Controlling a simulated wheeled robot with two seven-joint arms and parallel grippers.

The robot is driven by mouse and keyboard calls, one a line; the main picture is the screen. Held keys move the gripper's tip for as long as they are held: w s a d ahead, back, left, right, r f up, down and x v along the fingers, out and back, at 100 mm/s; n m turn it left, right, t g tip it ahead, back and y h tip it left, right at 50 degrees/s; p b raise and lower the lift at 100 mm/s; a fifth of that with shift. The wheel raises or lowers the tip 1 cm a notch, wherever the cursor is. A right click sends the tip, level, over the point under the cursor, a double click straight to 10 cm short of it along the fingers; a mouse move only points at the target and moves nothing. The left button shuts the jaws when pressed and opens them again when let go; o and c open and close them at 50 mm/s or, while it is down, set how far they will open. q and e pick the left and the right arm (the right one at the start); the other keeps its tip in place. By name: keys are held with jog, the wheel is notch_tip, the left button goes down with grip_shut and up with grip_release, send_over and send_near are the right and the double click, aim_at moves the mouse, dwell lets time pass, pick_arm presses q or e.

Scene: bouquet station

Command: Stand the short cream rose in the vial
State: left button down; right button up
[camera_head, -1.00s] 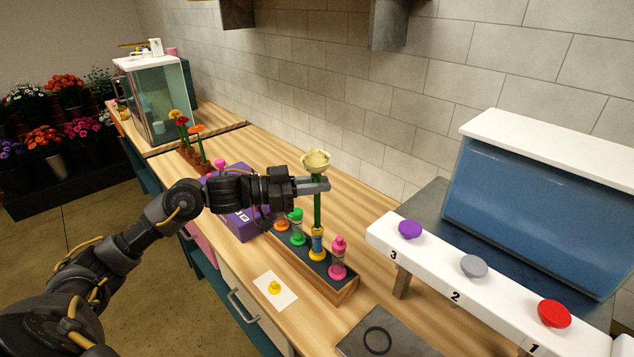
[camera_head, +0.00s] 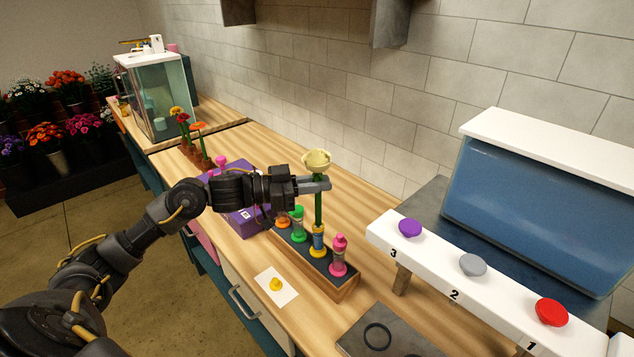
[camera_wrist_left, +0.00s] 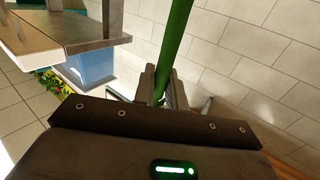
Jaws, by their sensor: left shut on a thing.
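The short cream rose (camera_head: 317,160) stands upright with its green stem between the fingers of my left gripper (camera_head: 318,184). The gripper is shut on the stem just below the bloom; the stem (camera_wrist_left: 176,45) also shows between the fingers in the left wrist view. The stem's lower end meets the vial (camera_head: 318,240) with the yellow base and blue content in the rack. It looks to be at or inside the vial's mouth; how deep I cannot tell. My right gripper is in neither current view.
The dark-topped wooden rack (camera_head: 345,292) also holds orange, green and pink stoppered vials. A yellow stopper (camera_head: 276,284) lies on a white card in front. A purple box (camera_head: 243,222) is behind the arm. A white shelf (camera_head: 440,262) with coloured buttons stands right.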

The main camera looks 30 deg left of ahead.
pick_arm(q)
jog(key=shift+f, duration=0.35)
dwell(0.4)
jog(key=shift+f+b, duration=1)
jog(key=shift+f, duration=1)
jog(key=c, duration=0.8)
grip_release()
jog(key=shift+a, duration=0.1)
jog(key=p+v, duration=0.1)
jog(key=v, duration=0.8)
dwell(0.6)
dwell(0.7)
